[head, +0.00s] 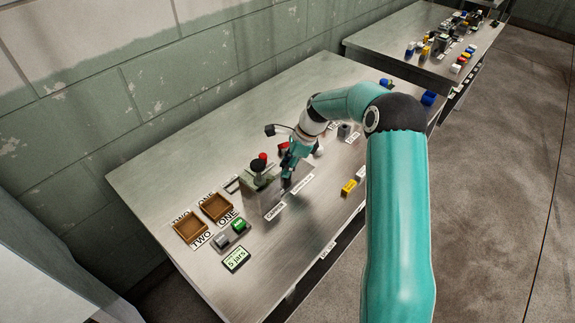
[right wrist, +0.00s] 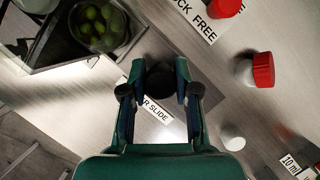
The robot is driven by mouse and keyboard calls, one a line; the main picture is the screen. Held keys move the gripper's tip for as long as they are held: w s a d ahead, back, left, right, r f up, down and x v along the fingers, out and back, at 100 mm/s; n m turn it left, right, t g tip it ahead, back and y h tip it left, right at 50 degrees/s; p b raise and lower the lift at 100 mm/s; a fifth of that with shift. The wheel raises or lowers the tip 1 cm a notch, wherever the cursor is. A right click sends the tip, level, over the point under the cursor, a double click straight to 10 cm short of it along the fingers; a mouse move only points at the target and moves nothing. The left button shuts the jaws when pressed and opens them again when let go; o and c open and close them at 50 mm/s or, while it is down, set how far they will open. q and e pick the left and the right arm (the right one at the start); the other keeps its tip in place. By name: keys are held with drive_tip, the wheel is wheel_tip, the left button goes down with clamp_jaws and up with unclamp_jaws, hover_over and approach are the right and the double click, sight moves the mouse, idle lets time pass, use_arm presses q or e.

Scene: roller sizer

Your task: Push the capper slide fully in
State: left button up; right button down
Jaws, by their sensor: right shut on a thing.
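The capper (head: 258,180), a greenish-grey block with a black and red top, stands on the steel table. A "CAPPER SLIDE" label (head: 302,183) lies on the table at its right. My right gripper (head: 287,183) is low beside the capper. In the right wrist view, its two fingers (right wrist: 161,88) are closed on a round black knob (right wrist: 160,78), above the slide label (right wrist: 155,108). The knob appears to belong to the capper slide; the slide's body is mostly hidden by the gripper, so its travel cannot be told. My left gripper is not in view.
Two brown trays (head: 203,194) and a button box (head: 231,233) stand left of the capper, with a "5 jars" display (head: 236,259). The right wrist view shows a jar of green pieces (right wrist: 98,27) and a red-capped jar (right wrist: 254,70) nearby. A yellow block (head: 348,187) lies near the front edge.

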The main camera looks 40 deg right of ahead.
drive_tip(key=shift+s+a, duration=0.1)
drive_tip(key=shift+a, duration=1.7)
drive_tip(key=c, duration=0.8)
unclamp_jaws()
drive_tip(key=shift+a, duration=0.1)
drive_tip(key=shift+s+d+r, duration=0.1)
drive_tip(key=shift+d+r, duration=0.15)
drive_tip(key=shift+r, duration=0.3)
drive_tip(key=v, duration=1)
drive_tip(key=shift+s+r, duration=0.15)
drive_tip(key=shift+r, duration=0.2)
